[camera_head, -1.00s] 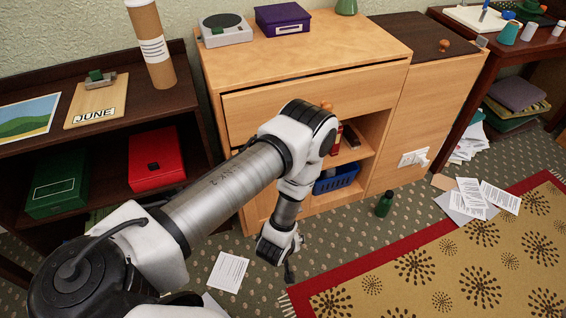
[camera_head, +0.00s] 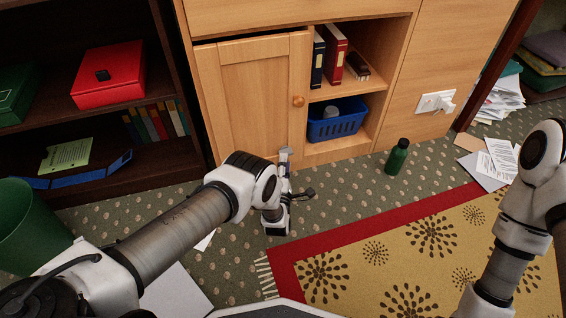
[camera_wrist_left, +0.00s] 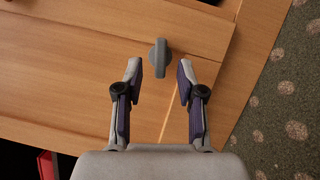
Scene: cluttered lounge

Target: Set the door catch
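The door catch (camera_wrist_left: 160,58) is a small grey turn-piece on pale wood. In the left wrist view its long side runs up and down the picture. My left gripper (camera_wrist_left: 160,82) is open, its two fingers apart, with the catch just beyond and between the tips; nothing is held. In the head view the left gripper (camera_head: 285,158) is low at the cabinet door (camera_head: 255,85), near its bottom right corner, and the catch cannot be made out clearly there. The door looks closed and has a round wooden knob (camera_head: 298,101). My right gripper is out of view.
Open shelves beside the door hold binders (camera_head: 330,55) and a blue basket (camera_head: 337,120). A green bottle (camera_head: 397,157) stands on the carpet to the right. A patterned rug (camera_head: 400,260) lies in front. A dark bookcase (camera_head: 180,160) stands at left.

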